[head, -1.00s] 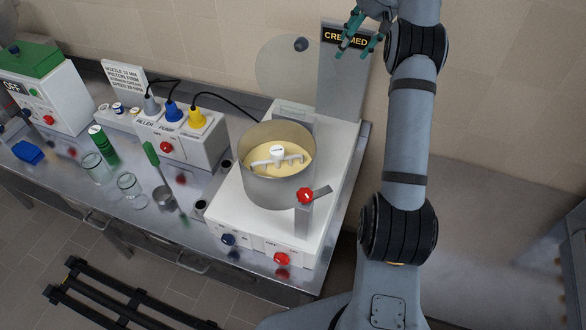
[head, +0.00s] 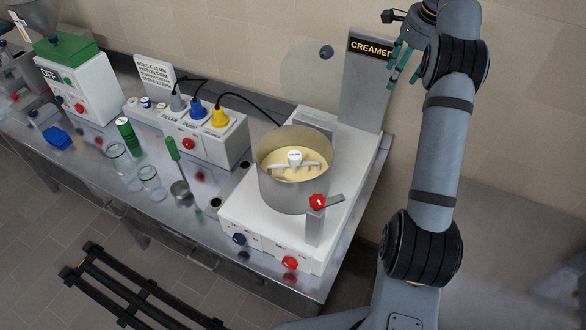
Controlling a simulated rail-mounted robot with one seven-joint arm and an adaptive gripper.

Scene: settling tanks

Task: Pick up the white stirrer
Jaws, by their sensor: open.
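The white stirrer (head: 294,160) sits inside the round metal tank (head: 296,190), its hub and arms showing above a pale yellow cream. The lower part of the stirrer is hidden in the cream. The tank stands on a white machine base with a red-handled tap (head: 318,202) at its front.
A clear round lid (head: 309,75) stands raised behind the tank. A socket box with coloured plugs (head: 190,130), a green-handled ladle (head: 174,160), glass beakers (head: 150,182) and a green bottle (head: 127,135) occupy the bench to the left.

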